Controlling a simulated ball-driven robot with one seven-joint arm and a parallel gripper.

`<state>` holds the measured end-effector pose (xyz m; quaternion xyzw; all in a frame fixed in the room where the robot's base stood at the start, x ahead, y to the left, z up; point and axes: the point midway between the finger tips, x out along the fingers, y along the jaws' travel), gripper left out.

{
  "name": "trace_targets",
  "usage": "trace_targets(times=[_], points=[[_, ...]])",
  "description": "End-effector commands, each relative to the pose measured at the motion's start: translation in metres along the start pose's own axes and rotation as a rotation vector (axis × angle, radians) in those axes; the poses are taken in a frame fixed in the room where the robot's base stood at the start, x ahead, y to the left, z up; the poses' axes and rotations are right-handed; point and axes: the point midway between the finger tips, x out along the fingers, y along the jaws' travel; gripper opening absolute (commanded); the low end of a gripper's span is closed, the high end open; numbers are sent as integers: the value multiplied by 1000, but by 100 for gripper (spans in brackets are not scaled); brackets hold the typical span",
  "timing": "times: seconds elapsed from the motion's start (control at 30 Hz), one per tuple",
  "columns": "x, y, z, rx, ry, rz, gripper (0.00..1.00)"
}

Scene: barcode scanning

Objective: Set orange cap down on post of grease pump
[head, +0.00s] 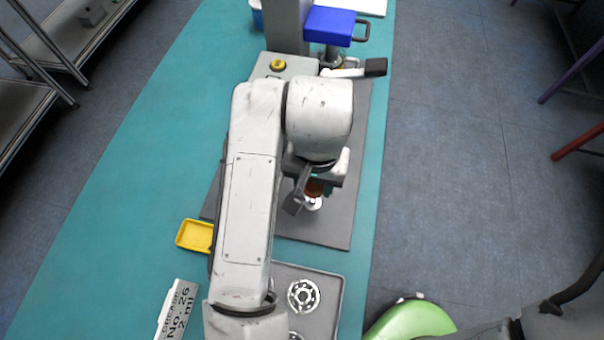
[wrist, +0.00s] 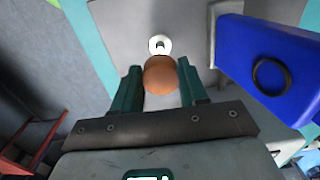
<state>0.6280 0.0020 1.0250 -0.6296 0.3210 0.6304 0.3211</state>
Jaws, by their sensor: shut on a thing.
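My gripper (wrist: 160,82) is shut on the orange cap (wrist: 160,76), which sits between the two green-grey fingers in the wrist view. In the head view, only a small part of the cap (head: 315,187) shows under my wrist. A small white round piece with a darker centre (wrist: 160,44) is just beyond the cap, over the grey plate. It also shows in the head view (head: 312,204). I cannot tell whether it is the pump's post, or whether the cap touches it. The machine with a blue block (head: 329,26) stands at the back.
A grey tray (head: 335,283) with silver slotted discs lies near the front. A yellow dish (head: 195,235) and a labelled white box (head: 177,310) are to the left. A black-ended lever (head: 375,67) juts right from the machine. The teal bench top (head: 140,160) is clear at left.

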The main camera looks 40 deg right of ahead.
Motion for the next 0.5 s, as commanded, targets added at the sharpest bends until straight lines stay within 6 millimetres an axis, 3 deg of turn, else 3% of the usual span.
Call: trace_targets(times=[0.5], points=[[45,0,0,-2,0,0,14]])
